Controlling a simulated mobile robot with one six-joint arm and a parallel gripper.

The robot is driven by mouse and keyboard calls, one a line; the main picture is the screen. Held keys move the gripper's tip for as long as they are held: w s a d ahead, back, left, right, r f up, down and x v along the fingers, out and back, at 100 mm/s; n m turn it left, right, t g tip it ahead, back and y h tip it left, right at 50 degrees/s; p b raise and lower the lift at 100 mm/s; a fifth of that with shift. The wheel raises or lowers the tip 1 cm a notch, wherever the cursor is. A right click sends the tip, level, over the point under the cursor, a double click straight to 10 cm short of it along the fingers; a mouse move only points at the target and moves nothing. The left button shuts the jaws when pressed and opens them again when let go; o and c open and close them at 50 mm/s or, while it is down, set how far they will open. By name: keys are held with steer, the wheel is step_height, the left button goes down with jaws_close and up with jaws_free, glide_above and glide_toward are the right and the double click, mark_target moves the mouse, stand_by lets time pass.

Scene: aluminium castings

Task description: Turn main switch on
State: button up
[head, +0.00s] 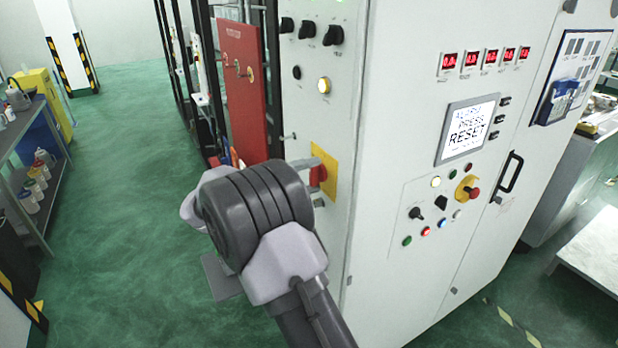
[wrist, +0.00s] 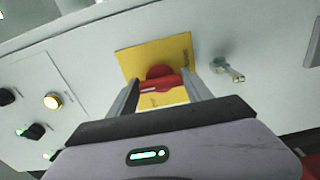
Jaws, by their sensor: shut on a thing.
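The main switch is a red rotary handle (head: 318,176) on a yellow plate (head: 325,163), on the narrow left face of the white cabinet. In the wrist view the red handle (wrist: 160,80) sits in front of the yellow plate (wrist: 128,62), between the two fingers. My gripper (wrist: 162,90) is shut on the red handle. In the head view my arm's wrist hides most of my gripper and part of the handle's left side. The markings on the plate are too small to read.
The cabinet's front (head: 400,130) has a screen (head: 467,130) with "RESET", lit buttons and a yellow-ringed emergency stop (head: 467,188). Black knobs (head: 307,28) and a lit lamp (head: 324,85) are above the switch. A key (wrist: 227,69) protrudes beside the plate. A red panel (head: 243,90) stands behind.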

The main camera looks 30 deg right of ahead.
steer(key=o, duration=1.4)
steer(key=shift+c, duration=0.2)
steer(key=a+p, duration=0.2)
steer(key=a, duration=1.5)
steer(key=shift+s+a, duration=0.2)
steer(key=shift+s, duration=0.1)
